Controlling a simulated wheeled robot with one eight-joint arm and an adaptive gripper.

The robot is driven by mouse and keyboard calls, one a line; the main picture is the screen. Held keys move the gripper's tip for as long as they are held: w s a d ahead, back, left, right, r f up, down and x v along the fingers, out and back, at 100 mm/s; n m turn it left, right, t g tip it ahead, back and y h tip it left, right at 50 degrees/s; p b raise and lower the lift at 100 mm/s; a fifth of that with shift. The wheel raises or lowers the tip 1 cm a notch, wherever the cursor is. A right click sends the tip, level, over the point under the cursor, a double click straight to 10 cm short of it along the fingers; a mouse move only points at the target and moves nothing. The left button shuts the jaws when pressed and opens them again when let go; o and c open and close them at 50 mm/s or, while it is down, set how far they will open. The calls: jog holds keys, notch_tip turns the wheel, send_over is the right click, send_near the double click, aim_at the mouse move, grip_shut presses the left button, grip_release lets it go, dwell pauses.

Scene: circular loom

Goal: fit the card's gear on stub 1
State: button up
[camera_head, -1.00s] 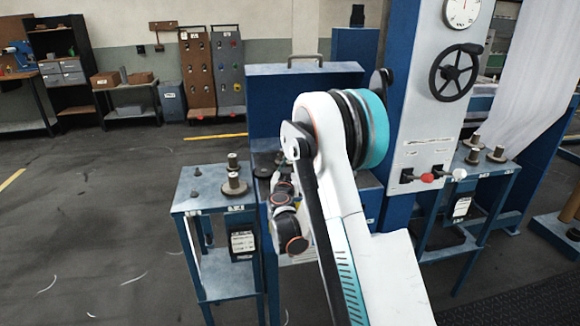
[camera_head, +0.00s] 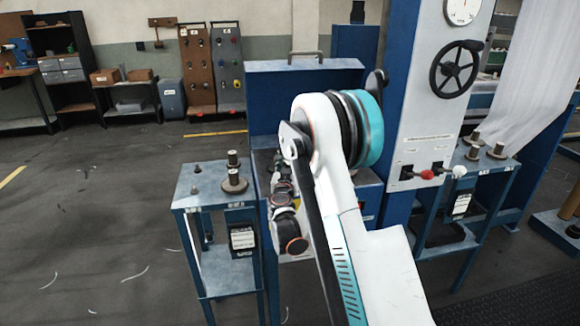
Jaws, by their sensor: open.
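A dark gear with an upright hub (camera_head: 234,183) lies on the small blue left stand (camera_head: 205,204). A second hub-like part (camera_head: 232,160) stands just behind it. Small pegs (camera_head: 194,190) rise from the stand's left side. A white card (camera_head: 242,238) is fixed in a dark holder on the stand's front, and its print is too small to read. My white and teal arm crosses the middle, its wrist joints beside the blue loom housing. My gripper does not show; the arm hides that area. I cannot make out stub 1.
A blue panel with a handle (camera_head: 307,80) stands upright behind my arm. A right stand (camera_head: 480,172) holds more hubbed parts and a card (camera_head: 461,205). Open floor lies to the left.

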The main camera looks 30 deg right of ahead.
jog(key=v, duration=1.1)
jog(key=shift+s+a, duration=0.25)
jog(key=shift+s, duration=0.05)
